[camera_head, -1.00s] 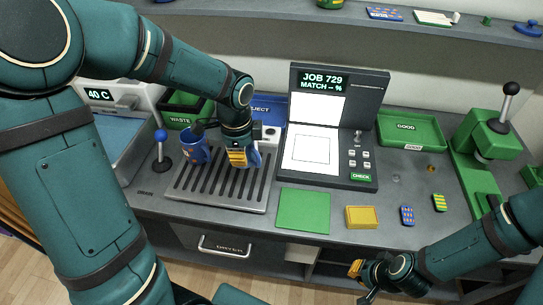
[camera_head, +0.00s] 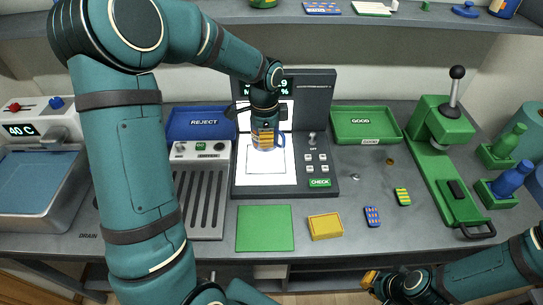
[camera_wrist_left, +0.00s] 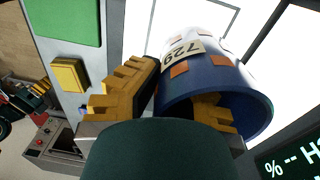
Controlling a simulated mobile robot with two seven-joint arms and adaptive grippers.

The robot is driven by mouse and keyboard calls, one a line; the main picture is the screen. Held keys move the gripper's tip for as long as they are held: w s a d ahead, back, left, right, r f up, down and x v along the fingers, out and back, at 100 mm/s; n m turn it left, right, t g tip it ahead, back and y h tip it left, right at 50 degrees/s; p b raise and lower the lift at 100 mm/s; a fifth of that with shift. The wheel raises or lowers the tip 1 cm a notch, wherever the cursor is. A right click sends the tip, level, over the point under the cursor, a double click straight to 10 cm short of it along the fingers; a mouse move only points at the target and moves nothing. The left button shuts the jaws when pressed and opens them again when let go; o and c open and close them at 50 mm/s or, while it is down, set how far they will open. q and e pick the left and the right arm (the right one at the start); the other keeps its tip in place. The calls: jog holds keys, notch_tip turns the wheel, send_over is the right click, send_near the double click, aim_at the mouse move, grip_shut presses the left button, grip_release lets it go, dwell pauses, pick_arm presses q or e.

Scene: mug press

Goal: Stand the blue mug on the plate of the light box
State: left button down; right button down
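The blue mug (camera_head: 281,139), with a 729 label and orange patches, also shows in the left wrist view (camera_wrist_left: 228,82). My left gripper (camera_head: 264,134) is shut on its wall, one yellow finger outside and one inside the rim. The mug appears over the upper part of the light box's white plate (camera_head: 260,180), which has a square outline. In the wrist view it looks tilted, rim toward the camera; I cannot tell whether it touches the plate. My right gripper (camera_head: 372,281) is at the front edge, its finger gap unclear.
The light box panel (camera_head: 318,165) has switches and a CHECK button. A green mat (camera_head: 265,229) and yellow block (camera_head: 325,226) lie in front. A green press (camera_head: 440,130) stands right; GOOD (camera_head: 366,125) and REJECT (camera_head: 200,123) trays stand behind. My left arm covers part of the slotted rack (camera_head: 208,195).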

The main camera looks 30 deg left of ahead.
aim_at(266, 150)
pick_arm(q)
jog(key=shift+f+b, duration=0.45)
jog(key=shift+f, duration=2.95)
jog(key=shift+f, duration=0.1)
jog(key=c, duration=1.1)
grip_release()
jog(key=shift+c, duration=0.2)
jog(key=r+p, duration=0.1)
jog(key=r, duration=0.5)
jog(key=r+p, duration=0.1)
jog(key=r, duration=0.5)
jog(key=shift+w+a+r, duration=0.1)
jog(key=shift+w+a, duration=0.1)
jog(key=shift+r, duration=0.1)
